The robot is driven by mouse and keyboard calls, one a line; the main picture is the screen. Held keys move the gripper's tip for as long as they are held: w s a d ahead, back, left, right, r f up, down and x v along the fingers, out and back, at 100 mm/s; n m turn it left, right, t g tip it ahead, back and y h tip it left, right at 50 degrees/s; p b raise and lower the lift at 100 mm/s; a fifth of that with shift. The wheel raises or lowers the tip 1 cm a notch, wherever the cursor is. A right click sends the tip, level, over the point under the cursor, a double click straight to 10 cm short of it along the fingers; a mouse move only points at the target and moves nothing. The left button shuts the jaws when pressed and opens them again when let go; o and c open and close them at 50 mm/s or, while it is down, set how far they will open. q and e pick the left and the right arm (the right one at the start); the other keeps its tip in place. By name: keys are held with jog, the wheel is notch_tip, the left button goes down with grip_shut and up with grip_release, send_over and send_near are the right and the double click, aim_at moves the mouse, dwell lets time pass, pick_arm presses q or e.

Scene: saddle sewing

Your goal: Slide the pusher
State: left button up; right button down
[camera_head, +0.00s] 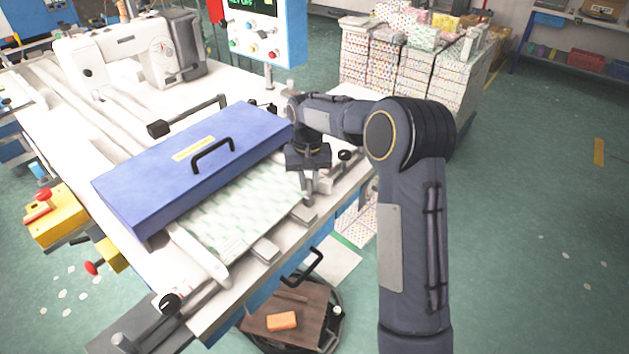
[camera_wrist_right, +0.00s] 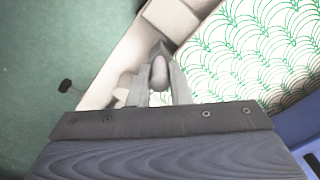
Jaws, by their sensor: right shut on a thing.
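My right gripper (camera_head: 308,196) points down at the front right edge of the machine table, just right of the blue cover. In the right wrist view its fingers (camera_wrist_right: 160,75) are shut on a small grey rounded knob, which seems to be the pusher's. The pusher's pale body (camera_wrist_right: 122,90) shows beside the fingers, partly hidden by them. The green-patterned white fabric (camera_head: 245,212) lies flat to the left of the gripper and also shows in the right wrist view (camera_wrist_right: 250,50). The blue cover (camera_head: 130,190) with a black handle lies over its far part. My left gripper is not in view.
A pale bar (camera_head: 200,255) with a dark knob (camera_head: 169,301) lies at the fabric's left end. Small grey plates (camera_head: 265,250) line the table's front edge. A white sewing machine (camera_head: 125,55) stands at the back.

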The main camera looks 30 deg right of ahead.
jog(key=c, duration=1.3)
grip_release()
notch_tip(320, 180, up, 8)
jog(key=shift+w+f, duration=0.1)
jog(key=shift+f, duration=0.15)
jog(key=shift+r, duration=0.2)
jog(key=s+a+r+n+t+y, duration=0.1)
jog(key=s+a+r+t, duration=0.15)
jog(key=s, duration=0.65)
jog(key=s+a+r+n+t+y, duration=0.1)
jog(key=s+r+y, duration=0.15)
jog(key=s, duration=0.75)
jog(key=s+a+f, duration=0.2)
jog(key=s, duration=0.2)
jog(key=s+a+f+t, duration=0.1)
jog(key=s+a, duration=0.1)
jog(key=s, duration=0.3)
jog(key=s+a+f+n+t, duration=0.1)
jog(key=s+a+f, duration=0.1)
jog(key=s, duration=0.2)
jog(key=shift+s+a+f, duration=0.2)
jog(key=shift+a+f, duration=0.1)
jog(key=shift+a, duration=0.1)
